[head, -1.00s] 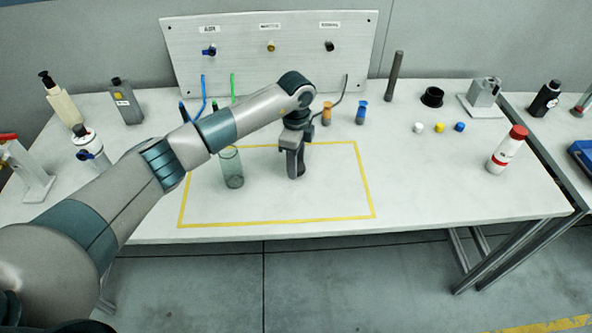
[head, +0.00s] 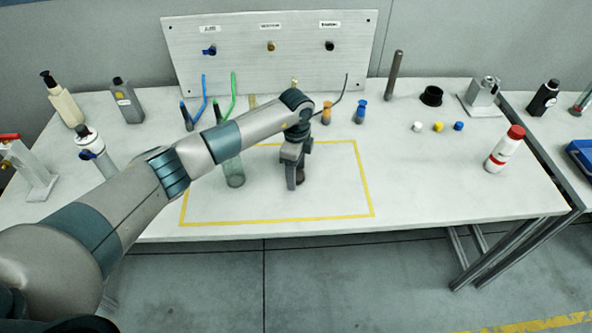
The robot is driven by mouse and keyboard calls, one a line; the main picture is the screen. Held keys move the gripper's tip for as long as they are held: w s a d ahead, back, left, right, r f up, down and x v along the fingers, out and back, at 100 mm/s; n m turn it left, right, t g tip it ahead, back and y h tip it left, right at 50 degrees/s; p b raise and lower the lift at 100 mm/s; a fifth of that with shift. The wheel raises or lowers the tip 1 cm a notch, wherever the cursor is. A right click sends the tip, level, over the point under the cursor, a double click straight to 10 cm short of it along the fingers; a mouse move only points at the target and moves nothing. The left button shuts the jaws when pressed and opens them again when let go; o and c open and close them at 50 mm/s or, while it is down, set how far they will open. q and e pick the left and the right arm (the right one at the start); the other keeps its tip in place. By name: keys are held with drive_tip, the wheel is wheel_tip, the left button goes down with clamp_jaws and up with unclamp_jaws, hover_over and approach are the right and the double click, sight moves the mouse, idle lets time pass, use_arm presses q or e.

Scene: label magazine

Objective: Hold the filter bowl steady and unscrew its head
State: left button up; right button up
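A clear greenish cylinder (head: 235,174), which looks like the filter bowl, stands upright inside the yellow outline. My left forearm passes in front of its upper part, so I cannot see whether a head sits on it. My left gripper (head: 296,183) points down to the right of the cylinder, apart from it. A small dark brown thing (head: 301,174) shows at its fingers, mostly hidden by them. I cannot tell what it is, whether it is gripped, or how far the fingers are apart. My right gripper is not in view.
The yellow outline (head: 372,192) marks a mostly clear area. Behind it stand an orange bottle (head: 326,113), a blue one (head: 361,113) and a panel (head: 350,60). A red-capped white bottle (head: 505,150) stands right; a spray bottle (head: 92,148) and other bottles stand left.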

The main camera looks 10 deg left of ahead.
use_arm(q)
drive_tip(key=shift+r, duration=0.1)
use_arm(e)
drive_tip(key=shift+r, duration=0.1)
use_arm(q)
drive_tip(key=shift+r, duration=0.35)
wheel_tip(320, 180, up, 12)
drive_tip(key=b, duration=0.3)
drive_tip(key=shift+f+b, duration=0.25)
drive_tip(key=shift+b, duration=0.15)
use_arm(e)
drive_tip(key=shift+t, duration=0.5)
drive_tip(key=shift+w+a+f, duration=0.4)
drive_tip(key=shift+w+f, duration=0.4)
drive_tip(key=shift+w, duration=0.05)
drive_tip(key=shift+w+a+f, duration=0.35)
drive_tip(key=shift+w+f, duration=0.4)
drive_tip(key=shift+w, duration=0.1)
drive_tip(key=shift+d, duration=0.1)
